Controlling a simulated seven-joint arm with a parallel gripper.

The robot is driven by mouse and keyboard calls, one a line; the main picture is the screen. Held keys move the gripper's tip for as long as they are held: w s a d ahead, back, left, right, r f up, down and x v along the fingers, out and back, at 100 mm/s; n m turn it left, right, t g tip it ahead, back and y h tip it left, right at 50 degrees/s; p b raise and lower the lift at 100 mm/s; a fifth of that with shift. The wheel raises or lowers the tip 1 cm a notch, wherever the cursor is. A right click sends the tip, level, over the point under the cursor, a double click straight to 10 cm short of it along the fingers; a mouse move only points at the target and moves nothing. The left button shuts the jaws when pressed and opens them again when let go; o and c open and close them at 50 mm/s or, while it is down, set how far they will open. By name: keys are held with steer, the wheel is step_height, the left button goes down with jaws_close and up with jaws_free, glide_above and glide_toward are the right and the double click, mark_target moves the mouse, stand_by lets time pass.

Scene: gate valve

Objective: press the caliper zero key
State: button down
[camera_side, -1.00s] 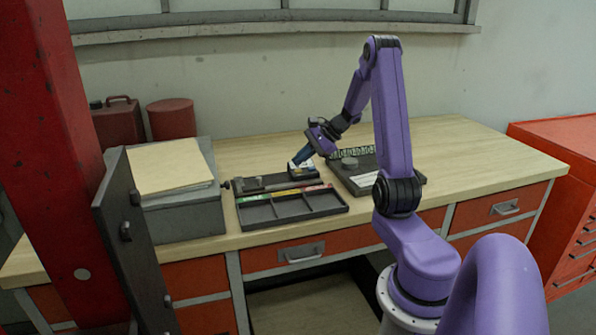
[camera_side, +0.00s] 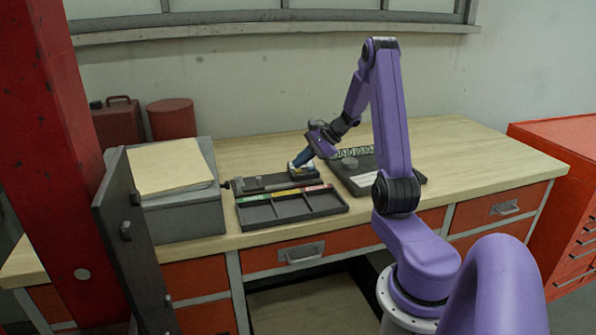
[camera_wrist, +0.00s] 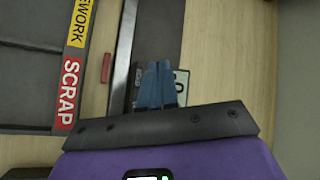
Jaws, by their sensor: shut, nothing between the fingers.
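The caliper (camera_side: 262,186) lies on a dark base at the back of the desk, behind the sorting tray. Its pale body (camera_wrist: 182,84) shows beside and under my fingers in the wrist view, with a dark character near the right edge. My gripper (camera_side: 292,165) is shut and empty, tilted down to the left at the right end of the caliper. In the wrist view the blue fingertips (camera_wrist: 157,64) lie together over this pale part. The zero key cannot be made out, and I cannot tell if the tips touch it.
The sorting tray (camera_side: 290,209) with coloured labels stands in front; its yellow and red "SCRAP" labels (camera_wrist: 70,92) show in the wrist view. A dark case (camera_side: 400,178) is at right, a grey box (camera_side: 185,222) at left. The far right desk is clear.

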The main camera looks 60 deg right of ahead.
mark_target(301, 170)
steer(key=shift+f, duration=0.5)
stand_by(0.4)
steer(key=shift+r, duration=0.95)
steer(key=shift+r, duration=2.5)
